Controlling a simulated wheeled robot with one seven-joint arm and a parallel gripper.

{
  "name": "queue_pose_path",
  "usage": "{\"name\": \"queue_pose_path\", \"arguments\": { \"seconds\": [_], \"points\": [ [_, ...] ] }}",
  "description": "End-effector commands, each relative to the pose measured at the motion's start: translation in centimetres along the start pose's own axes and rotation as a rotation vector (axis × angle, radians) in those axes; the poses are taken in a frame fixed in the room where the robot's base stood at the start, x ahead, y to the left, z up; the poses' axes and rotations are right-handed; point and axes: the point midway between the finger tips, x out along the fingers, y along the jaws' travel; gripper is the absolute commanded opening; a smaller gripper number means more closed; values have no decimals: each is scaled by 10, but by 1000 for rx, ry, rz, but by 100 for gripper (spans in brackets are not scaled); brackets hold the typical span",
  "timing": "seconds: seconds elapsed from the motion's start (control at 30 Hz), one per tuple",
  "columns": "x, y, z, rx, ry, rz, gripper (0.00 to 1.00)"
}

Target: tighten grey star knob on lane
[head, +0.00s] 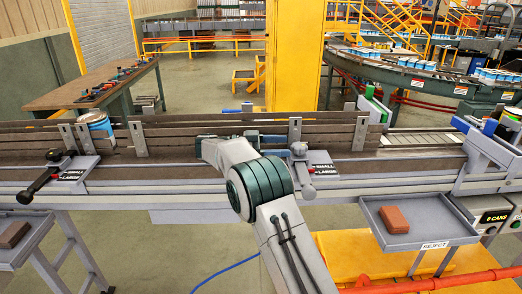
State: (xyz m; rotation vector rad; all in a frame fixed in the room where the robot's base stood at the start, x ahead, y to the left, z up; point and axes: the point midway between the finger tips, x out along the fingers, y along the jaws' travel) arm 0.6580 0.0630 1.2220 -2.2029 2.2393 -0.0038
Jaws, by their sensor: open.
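The grey star knob (299,148) sits on top of the right-hand rail clamp, on the near side of the lane (400,160), above a SMALL/LARGE label (323,170). A grey lever (306,184) hangs just below it. My arm rises from the bottom of the head view and bends at the lane. My gripper (280,141) is open and points right, its end close to the left side of the knob. It is small and partly hidden by my wrist, so I cannot tell whether it touches the knob.
A second clamp with a black knob (54,155) and black lever (38,183) stands at the left. A can (97,126) is in the lane near it. Long guide rails (200,124) run behind my gripper. A reject tray (425,238) holds a brown block (394,219) at the front right.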

Motion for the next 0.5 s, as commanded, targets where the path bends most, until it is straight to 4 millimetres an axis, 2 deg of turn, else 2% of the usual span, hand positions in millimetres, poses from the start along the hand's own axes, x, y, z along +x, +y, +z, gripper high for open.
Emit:
{"name": "queue_pose_path", "arguments": {
  "seconds": [0.03,0.2,0.5],
  "points": [
    [-13,0,3,4,-2,-2,64],
    [-41,0,0,4,3,-1,64],
    [-61,0,-1,3,1,0,64]
  ]
}}
